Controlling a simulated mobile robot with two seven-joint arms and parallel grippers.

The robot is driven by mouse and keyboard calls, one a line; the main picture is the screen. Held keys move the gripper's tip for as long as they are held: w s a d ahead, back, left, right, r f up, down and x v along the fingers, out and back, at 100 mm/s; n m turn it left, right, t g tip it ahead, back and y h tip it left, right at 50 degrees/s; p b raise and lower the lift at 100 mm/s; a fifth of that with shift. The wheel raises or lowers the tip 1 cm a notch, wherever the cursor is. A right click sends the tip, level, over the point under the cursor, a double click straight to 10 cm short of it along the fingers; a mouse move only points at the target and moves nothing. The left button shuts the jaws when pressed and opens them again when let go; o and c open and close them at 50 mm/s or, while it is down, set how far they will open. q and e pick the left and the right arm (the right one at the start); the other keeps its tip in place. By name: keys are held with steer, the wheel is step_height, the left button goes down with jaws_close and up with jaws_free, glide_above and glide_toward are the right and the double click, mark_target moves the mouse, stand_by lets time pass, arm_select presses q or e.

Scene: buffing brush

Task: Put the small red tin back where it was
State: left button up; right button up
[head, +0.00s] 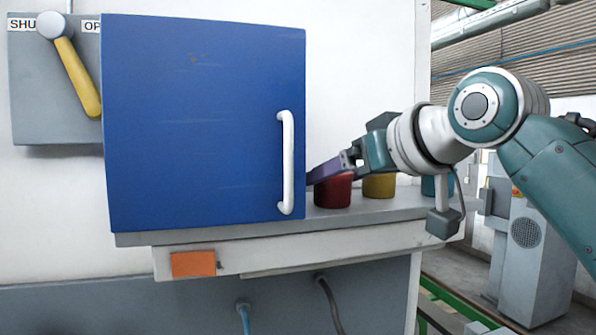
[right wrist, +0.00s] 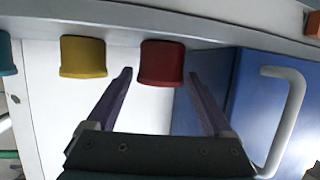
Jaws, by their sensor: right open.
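The small red tin (head: 333,190) stands upright on the grey shelf, right of the blue cabinet door. It also shows in the right wrist view (right wrist: 162,63), which is upside down. My right gripper (head: 322,176) reaches in from the right, its purple fingers just above or beside the tin in the head view. In the right wrist view the fingers of my right gripper (right wrist: 160,74) are spread, one on each side of the tin, with gaps. I cannot tell how far the tips reach around it. The gripper holds nothing. My left gripper is out of view.
A yellow tin (head: 379,186) stands right of the red one, with a teal tin (head: 436,185) further right. The blue cabinet (head: 200,125) with a white handle (head: 286,162) is close on the left. A yellow lever (head: 78,75) is on the wall.

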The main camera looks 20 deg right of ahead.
mark_target(345, 174)
steer(key=b+v, duration=0.1)
steer(key=v, duration=0.4)
steer(key=shift+s+b, duration=0.25)
steer(key=shift+b, duration=0.15)
steer(key=s+f+g+h, duration=0.1)
steer(key=s+f+g, duration=0.1)
steer(key=s+f, duration=0.55)
steer(key=s+f+g, duration=0.3)
steer(key=s+f, duration=0.1)
steer(key=f, duration=0.7)
steer(key=s+f+g+h, duration=0.1)
steer(key=s+f+g, duration=0.1)
steer(key=s+f, duration=0.3)
steer(key=s+f+g+h, duration=0.1)
steer(key=s+f+g, duration=0.2)
steer(key=s, duration=1)
step_height(345, 174, down, 2)
steer(key=shift+s+a+f+m, duration=0.2)
steer(key=shift+s+a+m, duration=0.1)
steer(key=shift+a, duration=0.15)
step_height(345, 174, up, 8)
steer(key=p, duration=0.7)
steer(key=shift+f, duration=0.15)
